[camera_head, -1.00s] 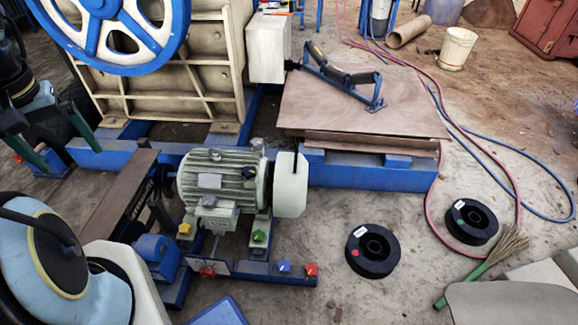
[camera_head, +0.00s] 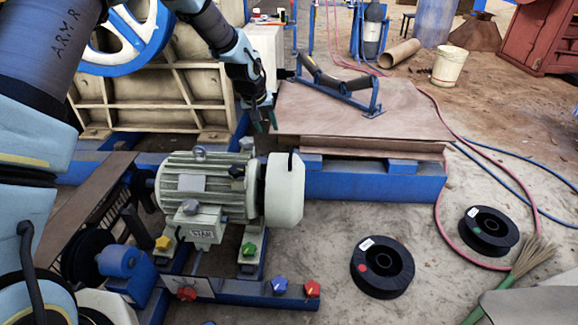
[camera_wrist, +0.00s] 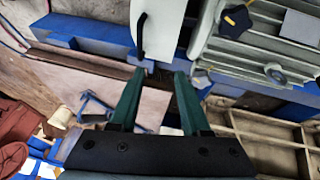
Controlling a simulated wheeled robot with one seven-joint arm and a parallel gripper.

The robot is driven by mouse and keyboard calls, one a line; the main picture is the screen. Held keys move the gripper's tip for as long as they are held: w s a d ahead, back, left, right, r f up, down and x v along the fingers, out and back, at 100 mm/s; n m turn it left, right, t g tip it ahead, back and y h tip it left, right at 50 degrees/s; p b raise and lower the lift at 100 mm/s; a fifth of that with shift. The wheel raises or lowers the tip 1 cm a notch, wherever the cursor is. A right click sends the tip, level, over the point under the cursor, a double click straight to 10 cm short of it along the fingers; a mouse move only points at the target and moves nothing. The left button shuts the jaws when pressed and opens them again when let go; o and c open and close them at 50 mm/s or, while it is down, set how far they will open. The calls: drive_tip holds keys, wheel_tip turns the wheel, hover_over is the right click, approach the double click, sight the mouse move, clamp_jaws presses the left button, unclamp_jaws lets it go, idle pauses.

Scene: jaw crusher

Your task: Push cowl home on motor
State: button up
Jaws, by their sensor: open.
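The motor (camera_head: 205,188) is a pale grey-green finned body on a blue frame. The cowl (camera_head: 284,190) is a cream, rounded cover at the motor's right end, with a dark handle strip on top. The cowl (camera_wrist: 157,28) lies just beyond the fingertips there, beside the motor (camera_wrist: 262,45).
A wooden board (camera_head: 350,115) with a blue-and-black roller bracket (camera_head: 340,85) lies behind the cowl. Colored knobs, such as a red one (camera_head: 312,288), stand on the blue frame. Two black spools (camera_head: 382,267) lie on the floor to the right.

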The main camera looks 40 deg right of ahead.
approach(290, 153)
drive_tip(key=v, duration=0.3)
drive_tip(key=b+x, duration=0.1)
drive_tip(key=x, duration=1)
drive_tip(key=shift+d, duration=0.1)
clamp_jaws()
idle(0.6)
